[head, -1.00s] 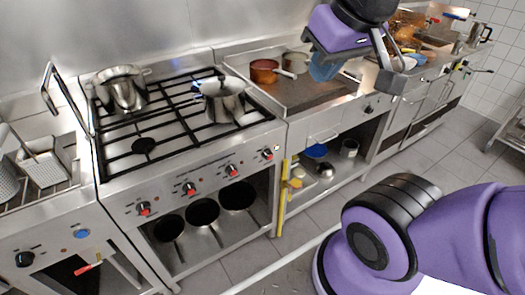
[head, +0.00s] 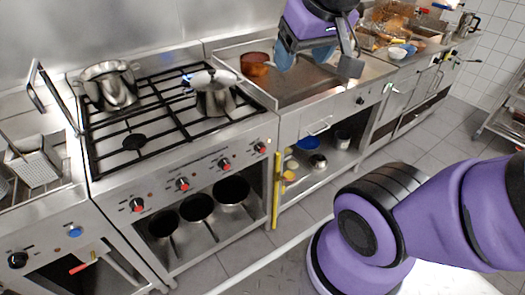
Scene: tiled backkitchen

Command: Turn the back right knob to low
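The gas stove (head: 150,182) has a row of knobs with red marks along its front panel. They are a far-left knob (head: 137,204), a second knob (head: 183,184), a third knob (head: 225,163) and a far-right knob (head: 260,148). Which one governs the back right burner cannot be read from the panel. A blue flame (head: 187,79) shows at the back right, beside a steel pot (head: 214,102). My gripper (head: 317,66) is open and empty, pointing down above the counter right of the stove, apart from the knobs.
Another steel pot (head: 108,90) stands on the back left of the stove. A copper pot (head: 255,64) stands on the counter. Fryer baskets (head: 38,163) are at the left.

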